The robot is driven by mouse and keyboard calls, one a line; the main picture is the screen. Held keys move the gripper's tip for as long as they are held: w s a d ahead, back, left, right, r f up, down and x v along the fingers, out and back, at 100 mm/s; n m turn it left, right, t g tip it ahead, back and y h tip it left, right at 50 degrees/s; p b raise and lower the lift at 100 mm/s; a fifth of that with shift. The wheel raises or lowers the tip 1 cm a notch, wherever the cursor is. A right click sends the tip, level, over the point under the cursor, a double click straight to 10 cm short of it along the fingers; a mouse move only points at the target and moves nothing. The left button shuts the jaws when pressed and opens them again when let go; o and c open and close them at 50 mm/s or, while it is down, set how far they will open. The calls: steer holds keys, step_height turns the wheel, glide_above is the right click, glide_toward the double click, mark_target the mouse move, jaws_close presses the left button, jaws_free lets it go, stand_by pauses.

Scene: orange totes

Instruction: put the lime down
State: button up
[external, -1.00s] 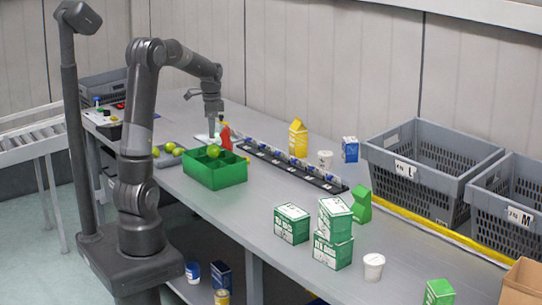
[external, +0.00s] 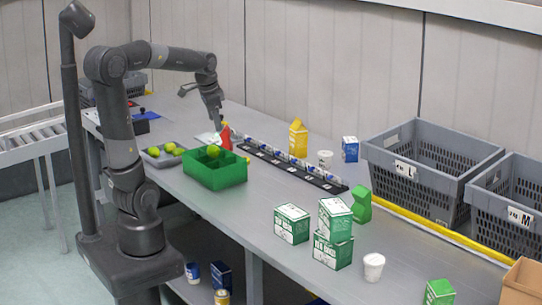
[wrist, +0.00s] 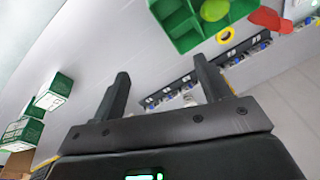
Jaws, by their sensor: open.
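A lime (external: 213,151) sits in a compartment of the green divided box (external: 220,179) on the table. In the wrist view the lime (wrist: 214,10) shows in the green box (wrist: 186,38) at the top edge, partly cut off. My gripper (external: 219,126) is above the table behind the box, close to a red bottle (external: 225,138). In the wrist view my gripper's two fingers (wrist: 163,80) are spread, with nothing between them. The lime is clear of the fingers.
A grey tray (external: 152,160) with several yellow-green fruits lies left of the box. A black rack (external: 290,168) of small blue-and-white items runs along the table. Green-and-white cartons (external: 292,224) and grey crates (external: 420,180) stand to the right.

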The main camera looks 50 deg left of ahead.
steer(key=s+d+f+n+t, duration=0.2)
steer(key=s+d+n+t, duration=0.1)
steer(key=s+d, duration=0.7)
steer(key=shift+s+n+h, duration=0.4)
steer(key=shift+s, duration=0.5)
